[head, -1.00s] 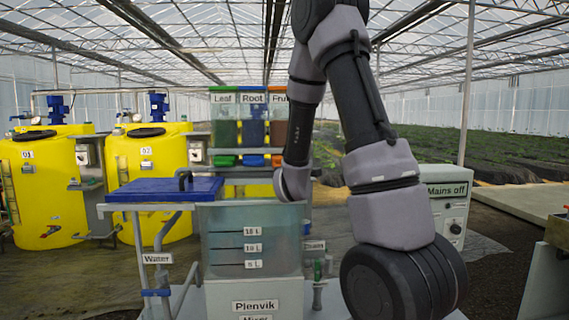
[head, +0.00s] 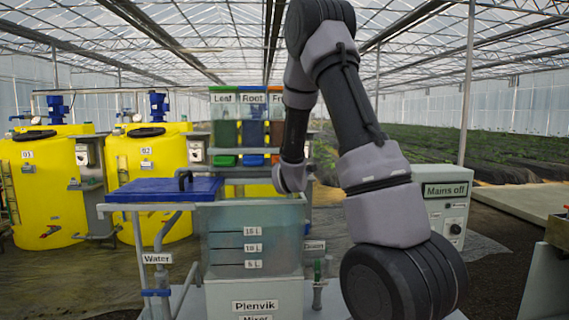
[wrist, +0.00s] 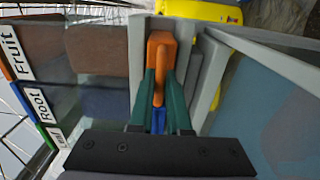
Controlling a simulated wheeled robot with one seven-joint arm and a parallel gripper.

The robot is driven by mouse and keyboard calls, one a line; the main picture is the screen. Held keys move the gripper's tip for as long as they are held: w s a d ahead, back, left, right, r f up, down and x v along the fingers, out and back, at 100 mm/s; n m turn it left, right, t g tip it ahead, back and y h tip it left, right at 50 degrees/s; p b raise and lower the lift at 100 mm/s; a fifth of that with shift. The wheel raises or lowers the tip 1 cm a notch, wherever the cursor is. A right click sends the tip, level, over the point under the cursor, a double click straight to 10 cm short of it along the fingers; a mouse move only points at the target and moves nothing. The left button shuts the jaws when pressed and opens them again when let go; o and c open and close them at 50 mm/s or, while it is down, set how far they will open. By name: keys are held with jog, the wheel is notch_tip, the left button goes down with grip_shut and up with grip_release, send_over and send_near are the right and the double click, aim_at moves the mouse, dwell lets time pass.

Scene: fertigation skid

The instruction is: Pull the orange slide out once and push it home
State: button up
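The orange slide (wrist: 160,46) shows in the wrist view as an orange block with a narrow handle pointing toward my gripper. My gripper (wrist: 160,80) has its two green fingers close together, one on each side of the handle. They look shut on it, with no clear gap. In the head view my arm hides the fingers and most of the slide, below the Fruit bin (head: 277,118).
The blue slide (head: 253,160) and green slide (head: 225,160) sit left of it under the Root and Leaf bins. A grey "Mains off" cabinet (head: 446,205) is at right.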

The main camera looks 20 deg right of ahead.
jog(key=o, duration=0.5)
jog(key=shift+s, duration=0.1)
jog(key=shift+v, duration=3.5)
jog(key=s+a+r+m+g+y, duration=0.4)
jog(key=s+r+m, duration=0.3)
jog(key=s+m, duration=0.35)
jog(key=s+a+m+g+y, duration=0.1)
jog(key=s+m+g, duration=0.1)
jog(key=s, duration=0.5)
jog(key=s+a+r+m+g, duration=0.1)
jog(key=s+m+g, duration=0.1)
jog(key=s, duration=0.5)
jog(key=s+a+m+g+y, duration=0.1)
jog(key=s+a+m+g, duration=0.1)
jog(key=s+m, duration=0.2)
jog(key=shift+s+r+m+y, duration=0.15)
jog(key=shift+s+r+m, duration=0.05)
jog(key=shift+s, duration=0.75)
jog(key=shift+s+r+m+y, duration=0.15)
jog(key=shift+s+r, duration=0.05)
jog(key=shift+s, duration=0.7)
